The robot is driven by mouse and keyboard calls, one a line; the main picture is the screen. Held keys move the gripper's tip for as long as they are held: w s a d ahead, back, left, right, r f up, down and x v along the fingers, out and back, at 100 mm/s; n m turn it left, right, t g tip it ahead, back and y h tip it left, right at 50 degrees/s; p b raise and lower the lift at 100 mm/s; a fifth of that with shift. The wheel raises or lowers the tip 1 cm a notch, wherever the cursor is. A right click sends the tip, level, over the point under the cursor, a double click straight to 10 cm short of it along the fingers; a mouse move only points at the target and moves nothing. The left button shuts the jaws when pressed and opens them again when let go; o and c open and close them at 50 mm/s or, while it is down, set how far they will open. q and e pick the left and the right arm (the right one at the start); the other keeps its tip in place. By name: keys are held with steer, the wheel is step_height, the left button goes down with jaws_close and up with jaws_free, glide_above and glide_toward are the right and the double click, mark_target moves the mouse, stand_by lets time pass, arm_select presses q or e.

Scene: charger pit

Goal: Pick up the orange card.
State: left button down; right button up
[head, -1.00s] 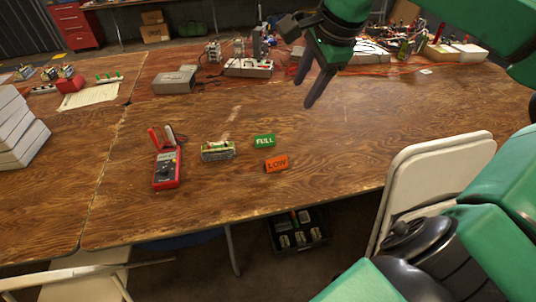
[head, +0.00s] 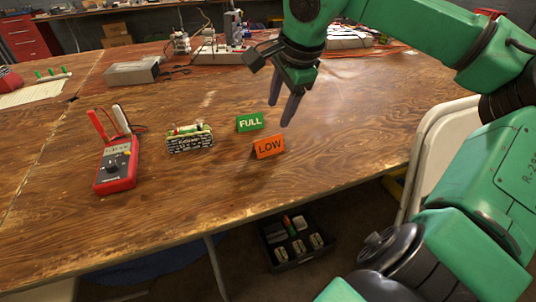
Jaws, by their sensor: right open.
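The orange card (head: 269,147), marked LOW, stands on the wooden table near its front edge. The green card (head: 250,122), marked FULL, stands just behind it and a little to the left. My right gripper (head: 282,112) is above the table, behind and slightly right of the orange card in the picture. Its two dark fingers point down, apart, with nothing between them. It does not touch the orange card. My left gripper is out of view.
A battery pack (head: 190,139) and a red multimeter (head: 117,164) with probes stand left of the cards. A black bin (head: 295,243) with several items is below the table edge. A pale folding chair (head: 428,140) is at the right. The table right of the cards is clear.

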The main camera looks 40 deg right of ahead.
mark_target(271, 141)
steer(key=x, duration=0.4)
steer(key=b+x, duration=0.1)
steer(key=x, duration=0.8)
steer(key=shift+w+d+f+b, duration=0.1)
steer(key=shift+d+f+b, duration=0.1)
steer(key=shift+d+b, duration=0.2)
steer(key=shift+r, duration=0.1)
steer(key=shift+c, duration=0.5)
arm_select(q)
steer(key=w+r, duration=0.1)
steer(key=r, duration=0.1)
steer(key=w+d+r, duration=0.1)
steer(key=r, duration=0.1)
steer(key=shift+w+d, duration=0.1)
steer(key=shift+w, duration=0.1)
arm_select(e)
jaws_close()
